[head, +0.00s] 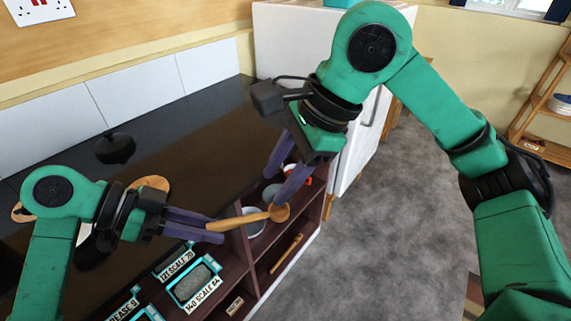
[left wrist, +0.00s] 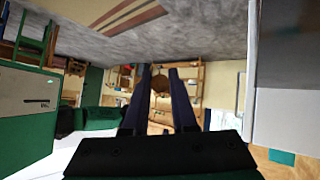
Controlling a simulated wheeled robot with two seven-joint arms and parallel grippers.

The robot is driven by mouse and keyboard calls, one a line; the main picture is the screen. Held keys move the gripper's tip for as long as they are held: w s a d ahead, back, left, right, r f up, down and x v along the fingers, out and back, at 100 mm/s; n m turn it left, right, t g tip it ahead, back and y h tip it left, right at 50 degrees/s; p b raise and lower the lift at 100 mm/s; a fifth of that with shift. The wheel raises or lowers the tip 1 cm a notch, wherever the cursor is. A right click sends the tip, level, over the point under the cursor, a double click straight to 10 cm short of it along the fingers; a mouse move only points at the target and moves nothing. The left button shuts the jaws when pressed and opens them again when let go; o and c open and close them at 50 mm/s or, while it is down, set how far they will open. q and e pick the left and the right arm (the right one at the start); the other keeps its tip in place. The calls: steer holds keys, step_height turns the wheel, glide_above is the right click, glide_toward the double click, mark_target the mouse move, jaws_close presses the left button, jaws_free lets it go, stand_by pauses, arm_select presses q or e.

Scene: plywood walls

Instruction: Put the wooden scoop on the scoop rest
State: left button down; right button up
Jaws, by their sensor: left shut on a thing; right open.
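The wooden scoop (head: 250,219) is held level in the head view, its handle end at the left and its round bowl at the right. My left gripper (head: 216,228) is shut on the handle end. In the left wrist view the scoop's brown bowl (left wrist: 160,84) shows beyond the fingertips of my left gripper (left wrist: 160,75). My right gripper (head: 275,189) is open, its fingers pointing down just above the bowl; I cannot tell whether they touch it. I cannot make out the scoop rest for certain; a round wooden piece (head: 152,184) lies on the counter, partly behind my left arm.
A dark glossy counter (head: 190,143) runs along the tiled wall, with a black knobbed object (head: 115,147) on it. Teal-framed labelled trays (head: 194,288) are in front. Below the scoop, open shelves (head: 262,262) hold bowls and a wooden stick (head: 286,254).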

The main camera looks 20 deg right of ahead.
mark_target(249, 220)
steer(key=x, duration=0.9)
steer(key=shift+a+f, duration=0.15)
jaws_close()
arm_select(q)
steer(key=c, duration=0.6)
jaws_free()
steer(key=shift+c, duration=0.2)
